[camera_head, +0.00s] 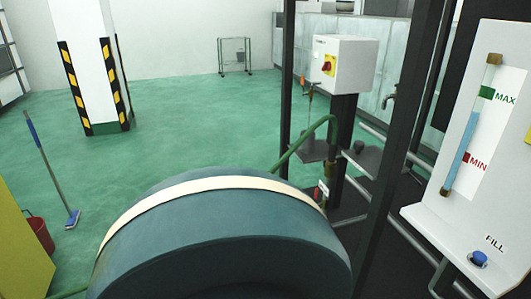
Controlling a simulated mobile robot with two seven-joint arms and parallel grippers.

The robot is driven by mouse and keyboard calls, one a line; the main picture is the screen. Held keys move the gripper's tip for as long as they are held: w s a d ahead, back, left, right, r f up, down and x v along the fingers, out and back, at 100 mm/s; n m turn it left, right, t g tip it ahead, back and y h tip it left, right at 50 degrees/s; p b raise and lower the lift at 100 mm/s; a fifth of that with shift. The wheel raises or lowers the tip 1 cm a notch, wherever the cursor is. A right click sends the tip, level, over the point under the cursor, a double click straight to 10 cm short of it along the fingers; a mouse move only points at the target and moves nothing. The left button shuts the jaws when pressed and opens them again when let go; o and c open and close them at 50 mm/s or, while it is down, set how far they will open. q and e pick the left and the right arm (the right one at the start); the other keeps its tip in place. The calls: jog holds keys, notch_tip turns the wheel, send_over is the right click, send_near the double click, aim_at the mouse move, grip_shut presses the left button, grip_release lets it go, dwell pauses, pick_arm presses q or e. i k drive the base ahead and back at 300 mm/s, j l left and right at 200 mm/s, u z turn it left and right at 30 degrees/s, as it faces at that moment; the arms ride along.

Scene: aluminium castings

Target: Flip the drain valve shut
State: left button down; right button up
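A small valve with a red handle (319,194) shows low beside the dark frame, just past the large teal drum shape. It is small, and I cannot tell for sure whether it is the drain valve or how its handle is set. A green hose (309,136) bends over near it and runs down behind the drum. Another small orange-red lever (303,80) shows higher up, left of the white switch box. Neither of my grippers is in view.
The large teal drum shape (230,240) with a cream band fills the lower middle. Dark posts (408,110) and pipes stand at right, with a white level-gauge panel (508,140) marked MAX, MIN and FILL. Green floor is open beyond.

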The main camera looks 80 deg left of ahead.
aim_at(316, 192)
jog(key=u, duration=0.4)
jog(key=j+u, duration=0.15)
jog(key=u, duration=0.65)
jog(key=i+j+u, duration=0.1)
jog(key=u, duration=0.3)
jog(key=i+j, duration=1)
jog(key=j, duration=0.2)
jog(key=j+z, duration=0.1)
jog(key=j, duration=0.85)
jog(key=j+z, duration=0.15)
jog(key=j, duration=0.85)
jog(key=j+z, duration=0.1)
jog(key=j, duration=0.85)
jog(key=k+j+z, duration=0.1)
jog(key=j, duration=0.85)
jog(key=i+l, duration=0.35)
jog(key=i, duration=0.2)
